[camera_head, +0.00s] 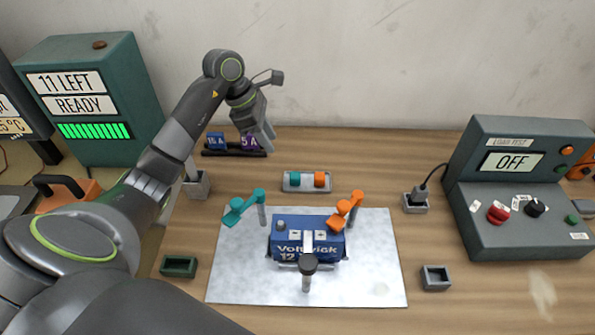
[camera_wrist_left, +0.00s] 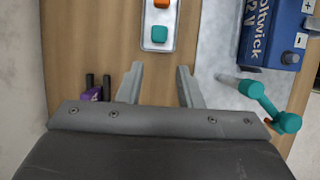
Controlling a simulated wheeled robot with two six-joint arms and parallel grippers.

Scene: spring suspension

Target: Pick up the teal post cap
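The teal post cap (camera_head: 293,180) sits in the left half of a small grey tray (camera_head: 306,188), beside an orange cap (camera_head: 319,179). The teal cap (camera_wrist_left: 158,34) also shows in the left wrist view, ahead of the gap between my fingertips. My left gripper (camera_head: 266,137) is above the table's back part, behind and left of the tray. Its fingers (camera_wrist_left: 157,67) are apart with nothing between them. My right gripper is not in either view.
A blue battery (camera_head: 280,240) stands on a metal mat (camera_head: 235,285) in front of the tray, with a teal clamp (camera_head: 240,206) and an orange clamp (camera_head: 346,209). A fuse rack (camera_head: 222,153) is beside my left gripper. A load tester (camera_head: 520,205) stands right.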

